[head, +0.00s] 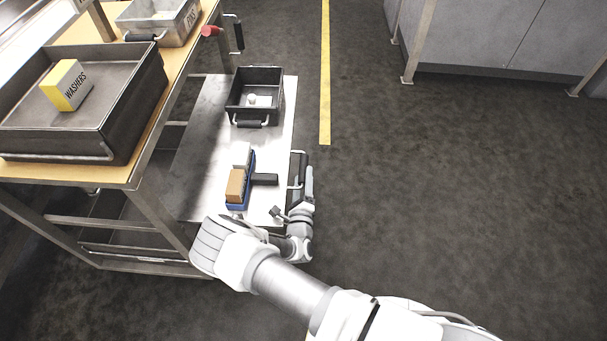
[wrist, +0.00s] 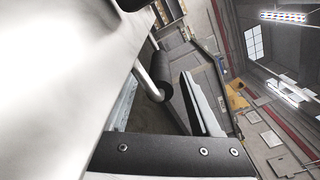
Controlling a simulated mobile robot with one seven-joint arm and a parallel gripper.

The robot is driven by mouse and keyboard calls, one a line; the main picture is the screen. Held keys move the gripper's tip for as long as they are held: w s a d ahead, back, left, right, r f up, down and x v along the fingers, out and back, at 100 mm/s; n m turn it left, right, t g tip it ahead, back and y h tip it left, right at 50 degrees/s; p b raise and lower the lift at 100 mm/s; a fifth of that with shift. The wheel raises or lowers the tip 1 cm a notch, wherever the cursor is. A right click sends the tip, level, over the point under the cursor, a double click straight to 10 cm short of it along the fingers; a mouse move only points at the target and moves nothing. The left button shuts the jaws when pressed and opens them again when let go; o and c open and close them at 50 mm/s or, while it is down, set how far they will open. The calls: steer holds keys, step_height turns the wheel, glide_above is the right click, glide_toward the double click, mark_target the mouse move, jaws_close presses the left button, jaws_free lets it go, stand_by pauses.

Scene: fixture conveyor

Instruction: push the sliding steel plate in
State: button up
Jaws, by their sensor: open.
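The sliding steel plate (head: 200,140) stands pulled out to the right from under the wooden bench top. Its bright surface (wrist: 60,80) fills the left of the wrist view. A dark handle (head: 297,168) sits at its right edge; in the wrist view a black grip (wrist: 150,75) on a metal post shows beside the plate. My gripper (head: 301,195) is open at that edge, near the handle. One pale finger shows in the wrist view, right of the grip. The other finger is not clear, and I cannot tell whether the gripper touches the handle.
On the plate stand a black bin (head: 255,90) with a small white item, and a blue holder (head: 245,195) with a brown block. A washers tray (head: 80,125) and a grey bin (head: 160,20) rest on the bench. Floor to the right is clear.

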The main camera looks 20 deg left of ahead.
steer(key=shift+x, duration=1.4)
jaws_close()
stand_by(0.4)
